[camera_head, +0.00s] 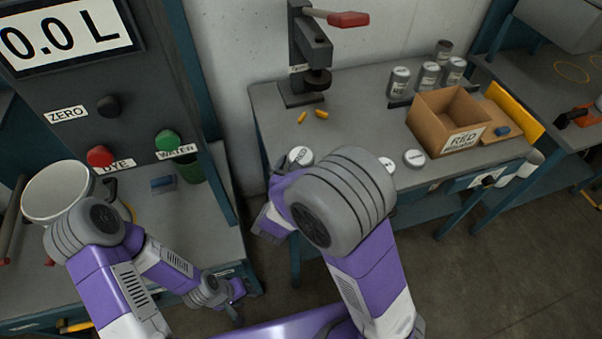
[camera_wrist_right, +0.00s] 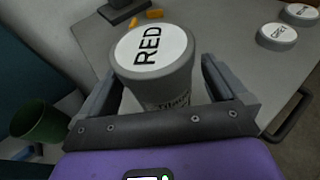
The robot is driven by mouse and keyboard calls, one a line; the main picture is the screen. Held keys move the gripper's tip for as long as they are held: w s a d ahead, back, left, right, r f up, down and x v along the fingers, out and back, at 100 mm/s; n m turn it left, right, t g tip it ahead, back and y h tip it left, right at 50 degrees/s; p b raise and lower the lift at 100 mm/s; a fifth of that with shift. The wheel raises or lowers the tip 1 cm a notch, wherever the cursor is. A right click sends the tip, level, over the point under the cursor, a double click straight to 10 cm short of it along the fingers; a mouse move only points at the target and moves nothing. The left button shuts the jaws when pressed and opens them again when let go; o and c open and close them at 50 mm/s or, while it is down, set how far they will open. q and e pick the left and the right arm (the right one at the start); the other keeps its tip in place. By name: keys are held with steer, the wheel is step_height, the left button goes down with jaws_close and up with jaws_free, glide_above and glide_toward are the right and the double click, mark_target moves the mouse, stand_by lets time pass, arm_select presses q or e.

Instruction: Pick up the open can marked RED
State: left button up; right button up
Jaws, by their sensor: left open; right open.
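The can marked RED (camera_wrist_right: 152,52) stands upright on the grey table, with a white round top lettered RED. In the right wrist view it is between the two fingers of my right gripper (camera_wrist_right: 160,75). The fingers are open, one on each side; I cannot tell whether either touches the can. In the head view a can (camera_head: 300,156) with a white top shows just beyond my right arm, which hides much of that area. My left gripper (camera_head: 228,297) is low at the left, open, away from the cans.
A press (camera_head: 308,55) stands at the back beside yellow plugs (camera_head: 321,114). A dispenser with a white bucket (camera_head: 58,190) is at the left.

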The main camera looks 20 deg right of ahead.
steer(key=shift+w+d+f, duration=0.2)
steer(key=shift+w+d, duration=0.05)
steer(key=shift+w, duration=0.2)
steer(key=shift+r, duration=0.1)
steer(key=c, duration=1.3)
